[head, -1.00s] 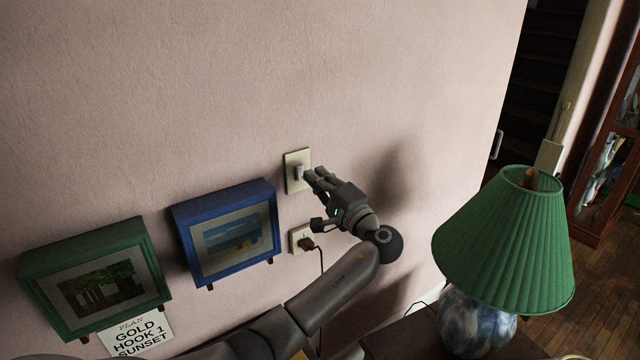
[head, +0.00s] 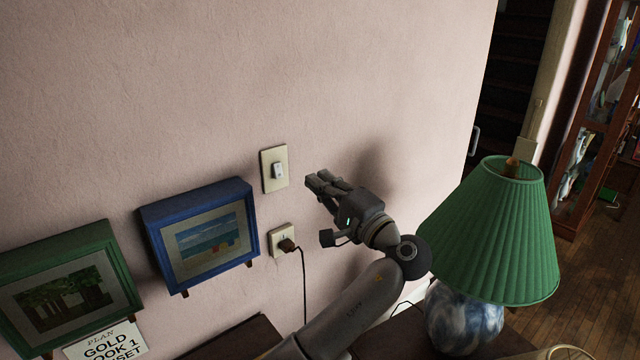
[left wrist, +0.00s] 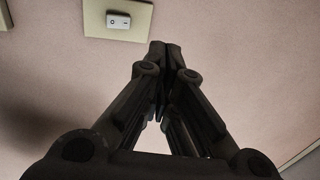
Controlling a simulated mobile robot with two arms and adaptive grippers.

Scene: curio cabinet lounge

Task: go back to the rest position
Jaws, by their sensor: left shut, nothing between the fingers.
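My left gripper (head: 322,184) is shut and empty. It stands off the pink wall, to the right of a light switch (head: 278,170) on a cream plate, with a clear gap between them. In the left wrist view the closed fingers (left wrist: 165,52) point toward the wall, and the switch (left wrist: 118,21) shows just above and left of the fingertips. My right gripper is not in either view.
Below the switch is an outlet (head: 279,236) with a plugged-in black cord. A green-shaded lamp (head: 495,235) stands close to the right of my left arm. A doorway and glass cabinet (head: 592,120) lie beyond.

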